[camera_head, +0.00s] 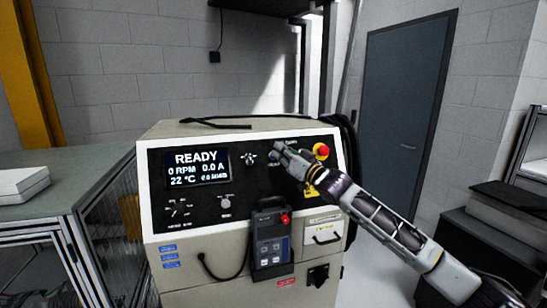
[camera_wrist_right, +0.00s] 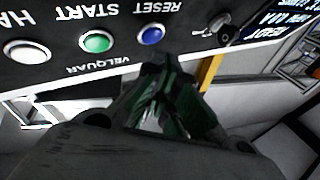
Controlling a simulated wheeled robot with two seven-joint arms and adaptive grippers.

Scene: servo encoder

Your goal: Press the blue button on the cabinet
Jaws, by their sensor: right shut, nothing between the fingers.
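The blue button (camera_wrist_right: 151,34), labelled RESET, shows in the right wrist view on the black panel. In that view, my right gripper (camera_wrist_right: 158,62) is shut and empty, with its fingertips just below the blue button in the picture; I cannot tell whether they touch the panel. In the head view, my right gripper (camera_head: 281,150) is in front of the upper panel of the beige cabinet (camera_head: 160,132) and covers much of the button row. The button is hard to make out there. My left gripper is not in view.
A green START button (camera_wrist_right: 96,42) and a white button (camera_wrist_right: 27,52) sit beside the blue one. A red emergency knob (camera_head: 321,151) is close to my right gripper. A display (camera_head: 198,168) reads READY. A handheld pendant (camera_head: 271,240) hangs on the cabinet's front.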

